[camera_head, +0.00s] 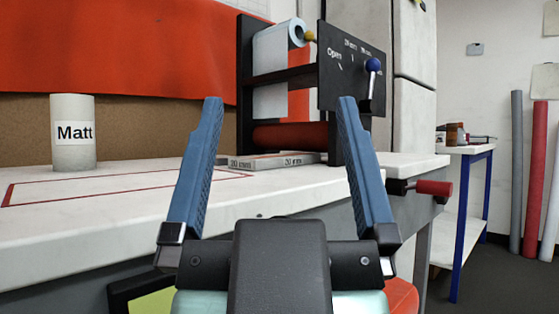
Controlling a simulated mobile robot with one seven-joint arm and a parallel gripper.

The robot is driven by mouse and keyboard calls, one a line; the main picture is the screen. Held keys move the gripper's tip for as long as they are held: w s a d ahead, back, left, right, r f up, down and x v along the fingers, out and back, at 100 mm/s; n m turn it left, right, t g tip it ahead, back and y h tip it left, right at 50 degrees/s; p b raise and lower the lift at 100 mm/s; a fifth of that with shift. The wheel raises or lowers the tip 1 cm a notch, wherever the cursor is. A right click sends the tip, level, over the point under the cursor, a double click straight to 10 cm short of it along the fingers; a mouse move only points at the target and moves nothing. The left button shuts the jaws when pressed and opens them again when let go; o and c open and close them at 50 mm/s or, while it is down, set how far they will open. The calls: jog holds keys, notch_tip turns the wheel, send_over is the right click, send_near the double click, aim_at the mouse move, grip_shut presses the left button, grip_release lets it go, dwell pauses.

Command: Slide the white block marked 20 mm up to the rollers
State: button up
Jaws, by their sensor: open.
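The white block (270,161) lies flat on the white bench top, low and wide, with a 20 mm mark on its front side. It sits just in front of the machine's red roller (290,136); I cannot tell whether it touches the machine. A dark bar (285,77) runs above the red roller. My gripper (280,101) is open and empty, with its two blue fingers spread wide. In the picture the block shows between the fingers, farther off than they are.
A black panel (350,70) carries a blue-knobbed lever (372,80). A pale film roll (275,60) hangs in the machine. A white cylinder marked Matt (73,133) stands at left. A red-handled crank (434,188) juts out at right. The bench's left-centre is clear inside a red outline (100,190).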

jog(key=shift+r, duration=0.15)
notch_tip(320, 180, up, 19)
jog(key=p, duration=1.9)
